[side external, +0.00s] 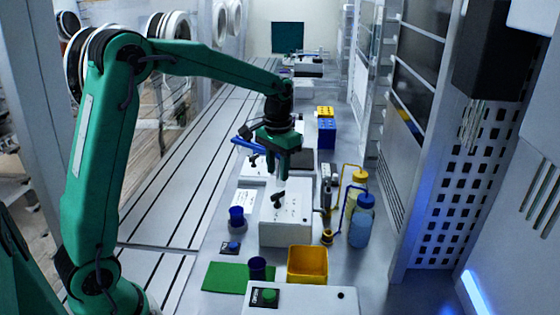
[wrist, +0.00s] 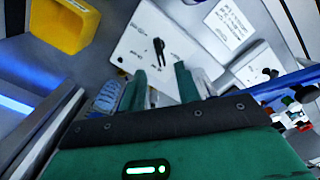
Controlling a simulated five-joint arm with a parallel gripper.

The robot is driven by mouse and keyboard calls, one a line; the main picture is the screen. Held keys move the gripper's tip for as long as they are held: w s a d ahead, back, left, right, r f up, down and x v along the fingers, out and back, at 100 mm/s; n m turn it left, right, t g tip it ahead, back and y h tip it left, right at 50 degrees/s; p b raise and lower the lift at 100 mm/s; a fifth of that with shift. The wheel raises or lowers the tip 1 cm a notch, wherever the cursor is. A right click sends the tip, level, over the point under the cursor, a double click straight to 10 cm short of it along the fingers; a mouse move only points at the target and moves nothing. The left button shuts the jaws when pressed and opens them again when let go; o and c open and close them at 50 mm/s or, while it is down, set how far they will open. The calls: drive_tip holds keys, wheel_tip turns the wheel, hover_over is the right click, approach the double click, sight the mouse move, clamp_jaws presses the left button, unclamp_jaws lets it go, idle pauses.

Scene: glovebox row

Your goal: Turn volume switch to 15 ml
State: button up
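The volume switch is a small black knob (side external: 278,196) on the top of a white box (side external: 285,228). In the wrist view the knob (wrist: 159,47) shows as a black pointer with small printed marks around it on the white face (wrist: 185,30); the marks are too small to read. My gripper (side external: 283,176) hangs pointing down above the box, a little above the knob and apart from it. In the wrist view my gripper (wrist: 160,68) has its two green fingers apart, with nothing between them; the knob lies just beyond the fingertips.
A yellow bin (side external: 307,265) stands in front of the box; it also shows in the wrist view (wrist: 64,24). Bottles with yellow (side external: 360,177) and blue (side external: 364,202) caps stand at right. A blue cup (side external: 237,216) is at left. A green mat (side external: 232,277) lies nearer.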

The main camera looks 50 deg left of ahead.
sight(278, 193)
drive_tip(key=shift+f, duration=3.3)
clamp_jaws()
